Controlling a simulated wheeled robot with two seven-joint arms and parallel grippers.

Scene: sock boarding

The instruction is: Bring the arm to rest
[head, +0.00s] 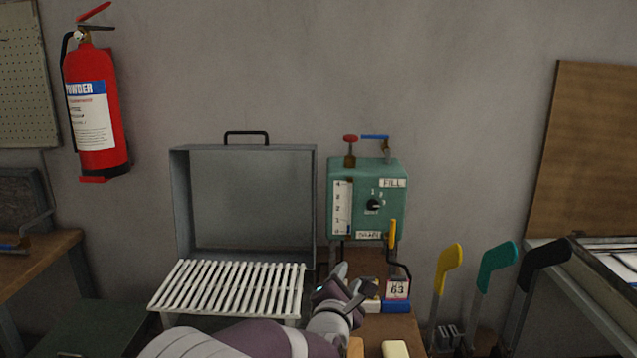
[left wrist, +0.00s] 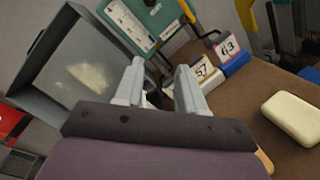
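My left arm comes in from the bottom of the head view, its purple and grey links in front of the white slatted rack. My left gripper (head: 347,287) is over the near left part of the brown bench top, just left of the number blocks. In the left wrist view its two grey fingers (left wrist: 160,88) stand apart, with nothing held between them. A block marked 63 (head: 397,290) with a blue base sits right of the gripper. A block marked 57 (left wrist: 204,71) is partly hidden behind the right finger. My right gripper is in neither view.
A grey open box (head: 245,200) stands behind the white slatted rack (head: 225,290). A green tank (head: 350,170) with valves stands behind the gripper. A pale bar (left wrist: 292,118) lies on the brown bench (left wrist: 235,105). Yellow, teal and black handles (head: 497,262) stand at right.

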